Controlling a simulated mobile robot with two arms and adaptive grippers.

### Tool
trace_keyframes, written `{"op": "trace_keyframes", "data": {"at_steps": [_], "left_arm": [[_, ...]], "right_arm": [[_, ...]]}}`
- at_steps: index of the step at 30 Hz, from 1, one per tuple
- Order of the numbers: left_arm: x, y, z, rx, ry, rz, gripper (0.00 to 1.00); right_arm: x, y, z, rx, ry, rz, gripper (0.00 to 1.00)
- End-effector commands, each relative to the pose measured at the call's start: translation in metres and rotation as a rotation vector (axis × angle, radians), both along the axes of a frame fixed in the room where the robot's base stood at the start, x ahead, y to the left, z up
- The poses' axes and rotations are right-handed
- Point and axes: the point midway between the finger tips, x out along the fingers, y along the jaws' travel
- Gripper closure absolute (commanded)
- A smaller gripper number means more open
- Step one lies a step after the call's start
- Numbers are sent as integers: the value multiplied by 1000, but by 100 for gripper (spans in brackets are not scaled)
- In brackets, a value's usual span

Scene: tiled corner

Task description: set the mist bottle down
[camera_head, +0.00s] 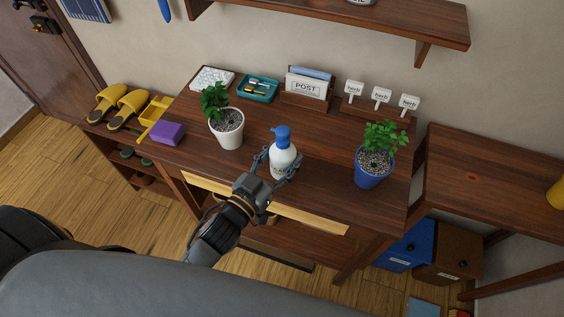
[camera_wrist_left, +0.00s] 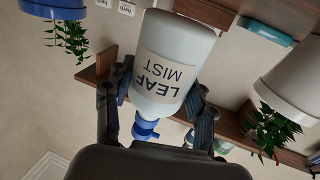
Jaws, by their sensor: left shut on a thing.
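The mist bottle (camera_head: 283,160) is white with a blue spray head and stands upright over the front middle of the wooden desk. My left gripper (camera_head: 279,167) is shut around its body, one finger on each side. In the left wrist view, which is upside down, the bottle (camera_wrist_left: 172,65) shows its "LEAF MIST" label between the two fingers (camera_wrist_left: 158,98). I cannot tell whether its base touches the desk top (camera_head: 318,182). My right gripper is in neither view.
A white-potted plant (camera_head: 228,128) stands left of the bottle and a blue-potted plant (camera_head: 372,168) right of it. Behind are a teal tray (camera_head: 258,91), a POST letter holder (camera_head: 307,88) and several herb markers (camera_head: 381,97). A purple block (camera_head: 168,133) lies at the left.

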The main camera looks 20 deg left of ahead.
Motion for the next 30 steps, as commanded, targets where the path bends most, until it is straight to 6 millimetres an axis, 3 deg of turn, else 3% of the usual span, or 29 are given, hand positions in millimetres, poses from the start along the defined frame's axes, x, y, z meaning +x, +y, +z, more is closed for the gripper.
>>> {"op": "trace_keyframes", "data": {"at_steps": [8, 20, 21, 24, 30], "left_arm": [[4, 1, -32, -2, 1, 2, 92], [3, 0, -38, -1, -1, 0, 92], [3, 1, -38, -1, 1, 0, 37], [3, 1, -38, -1, 1, 0, 22], [3, 0, -37, -1, 1, 0, 22]], "right_arm": [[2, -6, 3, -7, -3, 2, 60], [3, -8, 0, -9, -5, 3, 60], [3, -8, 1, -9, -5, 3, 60], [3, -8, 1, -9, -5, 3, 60], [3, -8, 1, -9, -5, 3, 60]]}}
